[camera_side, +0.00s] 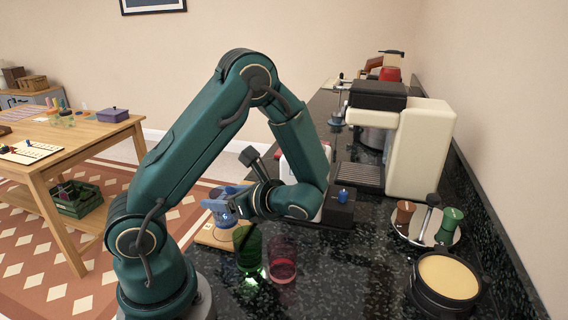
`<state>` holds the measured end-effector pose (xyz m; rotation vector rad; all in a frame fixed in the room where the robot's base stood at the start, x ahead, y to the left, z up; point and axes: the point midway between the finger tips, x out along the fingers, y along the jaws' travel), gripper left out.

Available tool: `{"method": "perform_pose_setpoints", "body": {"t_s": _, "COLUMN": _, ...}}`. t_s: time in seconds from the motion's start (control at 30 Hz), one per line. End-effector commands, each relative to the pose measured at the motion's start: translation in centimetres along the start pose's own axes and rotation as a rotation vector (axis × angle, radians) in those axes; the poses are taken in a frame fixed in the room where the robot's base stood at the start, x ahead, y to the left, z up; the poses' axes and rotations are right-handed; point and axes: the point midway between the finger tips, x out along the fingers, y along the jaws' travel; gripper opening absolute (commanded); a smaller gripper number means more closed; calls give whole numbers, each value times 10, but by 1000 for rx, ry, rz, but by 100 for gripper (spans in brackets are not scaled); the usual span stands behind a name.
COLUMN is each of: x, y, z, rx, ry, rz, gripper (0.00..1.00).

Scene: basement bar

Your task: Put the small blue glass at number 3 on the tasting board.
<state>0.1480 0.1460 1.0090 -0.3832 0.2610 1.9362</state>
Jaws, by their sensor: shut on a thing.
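The small blue glass (219,207) is at the end of my gripper (236,203), over the tasting board. My gripper is shut on it. The pale wooden tasting board (207,238) lies on the dark counter below, partly hidden by my arm and the glasses. Its numbers are too small or hidden to read, so I cannot tell which spot is number 3. I cannot tell whether the blue glass touches the board.
A green glass (248,250) and a red glass (283,262) stand close by at the right. A cream coffee machine (427,145), a round tray (399,224) with a green cup (448,226), and a dark round container (445,280) stand farther right. Counter between is clear.

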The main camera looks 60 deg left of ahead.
Motion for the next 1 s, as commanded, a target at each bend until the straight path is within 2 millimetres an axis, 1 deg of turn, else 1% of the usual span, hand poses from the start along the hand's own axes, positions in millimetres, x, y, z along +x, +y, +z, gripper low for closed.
{"method": "perform_pose_setpoints", "body": {"t_s": 0.03, "x": 3, "y": 0, "z": -6, "rx": 6, "ry": -2, "rz": 1, "gripper": 0}}
{"method": "perform_pose_setpoints", "body": {"t_s": 0.1, "x": 6, "y": 0, "z": -13, "rx": 5, "ry": -2, "rz": 1, "gripper": 0}}
{"method": "perform_pose_setpoints", "body": {"t_s": 0.2, "x": 8, "y": 0, "z": -19, "rx": 2, "ry": -1, "rz": -1, "gripper": 0}}
{"method": "perform_pose_setpoints", "body": {"t_s": 0.63, "x": 10, "y": 0, "z": -23, "rx": 0, "ry": -1, "rz": -1, "gripper": 0}}
{"method": "perform_pose_setpoints", "body": {"t_s": 0.67, "x": 10, "y": 0, "z": -24, "rx": 0, "ry": 0, "rz": -1, "gripper": 70}}
{"method": "perform_pose_setpoints", "body": {"t_s": 0.7, "x": 10, "y": 0, "z": -24, "rx": -1, "ry": 1, "rz": -1, "gripper": 86}}
{"method": "perform_pose_setpoints", "body": {"t_s": 0.73, "x": 10, "y": 0, "z": -24, "rx": -1, "ry": 1, "rz": -1, "gripper": 97}}
{"method": "perform_pose_setpoints", "body": {"t_s": 1.0, "x": 10, "y": 0, "z": -24, "rx": 0, "ry": 1, "rz": -1, "gripper": 97}}
